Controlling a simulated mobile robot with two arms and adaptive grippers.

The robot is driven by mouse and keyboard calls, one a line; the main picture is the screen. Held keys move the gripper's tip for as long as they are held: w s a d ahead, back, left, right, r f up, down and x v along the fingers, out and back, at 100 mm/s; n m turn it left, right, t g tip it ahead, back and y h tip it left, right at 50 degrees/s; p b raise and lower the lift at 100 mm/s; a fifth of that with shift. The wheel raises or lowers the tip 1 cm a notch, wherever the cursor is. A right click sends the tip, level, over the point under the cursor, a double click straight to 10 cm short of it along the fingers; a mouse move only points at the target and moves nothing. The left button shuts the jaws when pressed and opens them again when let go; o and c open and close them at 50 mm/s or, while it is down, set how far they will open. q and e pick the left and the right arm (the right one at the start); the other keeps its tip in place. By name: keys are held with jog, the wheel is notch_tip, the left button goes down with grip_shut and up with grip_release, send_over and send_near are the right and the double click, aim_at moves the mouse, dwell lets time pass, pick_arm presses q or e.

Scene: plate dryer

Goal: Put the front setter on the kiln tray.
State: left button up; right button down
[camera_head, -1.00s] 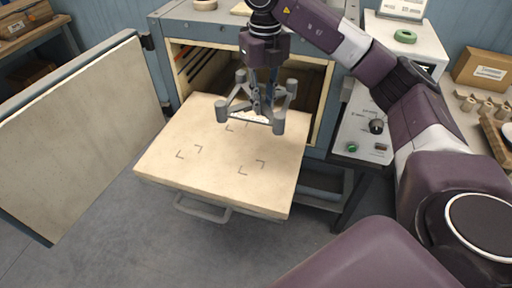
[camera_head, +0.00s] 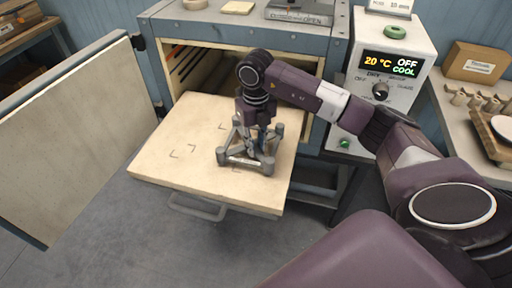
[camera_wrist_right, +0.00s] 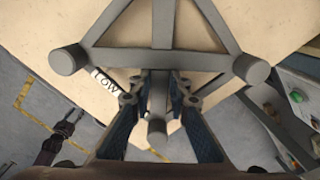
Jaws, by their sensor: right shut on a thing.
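The setter (camera_head: 243,163) is a grey triangular frame with round posts at its corners. My right gripper (camera_head: 257,143) points down and is shut on it; the wrist view shows the fingers (camera_wrist_right: 160,88) around one bar of the setter (camera_wrist_right: 110,59). The setter is at the front right part of the cream kiln tray (camera_head: 160,160), over the right-hand marking. I cannot tell whether its posts touch the tray. Corner marks at the left (camera_head: 183,151) and back (camera_head: 224,127) of the tray show bare.
The kiln (camera_head: 250,35) stands open behind the pulled-out tray, its door (camera_head: 65,135) swung out left. A control box (camera_head: 392,65) reading 20 °C, OFF, COOL stands right. A side table with a cardboard box (camera_head: 475,62) is far right. The tray's left half is clear.

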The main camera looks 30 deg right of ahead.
jog(key=shift+f, duration=0.7)
pick_arm(q)
jog(key=shift+s, duration=0.4)
pick_arm(e)
jog(key=shift+f, duration=0.1)
jog(key=c, duration=1.8)
grip_release()
pick_arm(q)
jog(key=shift+w, duration=0.25)
